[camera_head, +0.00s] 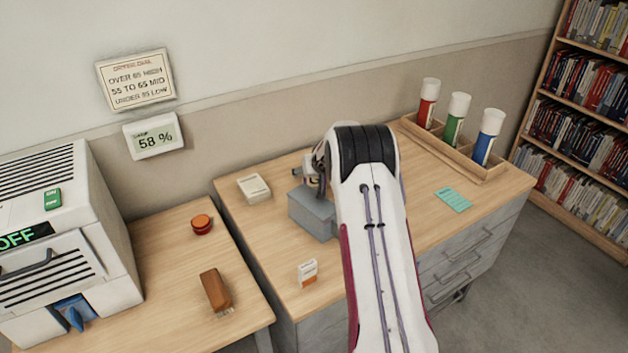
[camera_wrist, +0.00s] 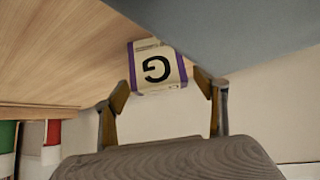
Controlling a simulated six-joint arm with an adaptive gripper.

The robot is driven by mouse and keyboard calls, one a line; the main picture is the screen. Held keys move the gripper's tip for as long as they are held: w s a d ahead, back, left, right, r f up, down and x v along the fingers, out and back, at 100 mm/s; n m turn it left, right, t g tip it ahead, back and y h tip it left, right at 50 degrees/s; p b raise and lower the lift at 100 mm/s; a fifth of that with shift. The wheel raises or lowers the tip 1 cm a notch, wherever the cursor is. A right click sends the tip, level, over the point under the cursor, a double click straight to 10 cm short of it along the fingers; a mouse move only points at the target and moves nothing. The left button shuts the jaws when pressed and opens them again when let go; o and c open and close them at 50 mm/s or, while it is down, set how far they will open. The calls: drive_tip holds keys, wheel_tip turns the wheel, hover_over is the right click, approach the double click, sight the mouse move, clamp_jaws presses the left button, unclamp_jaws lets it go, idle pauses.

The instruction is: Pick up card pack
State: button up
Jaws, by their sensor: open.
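A small box with purple edges and a large black letter G (camera_wrist: 158,68) shows in the wrist view and looks like the card pack. It lies in line with the gap between the fingers of my gripper (camera_wrist: 162,89). The fingers are open, one at each side of its near end in the picture; I cannot tell whether they touch it. In the head view my gripper shows only in part beside the grey box (camera_head: 313,212), and the G box is hidden.
The grey box's blue-grey side (camera_wrist: 235,30) runs close by the G box. A white box (camera_head: 253,188), a white-orange packet (camera_head: 307,273), a teal card (camera_head: 453,201) and a wooden rack (camera_head: 455,150) with red, green and blue tubes stand on the desk (camera_head: 275,240).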

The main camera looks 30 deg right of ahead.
drive_tip(key=c, duration=1.2)
drive_tip(key=shift+c, duration=0.2)
drive_tip(key=shift+r, duration=0.25)
drive_tip(key=shift+r, duration=4.8)
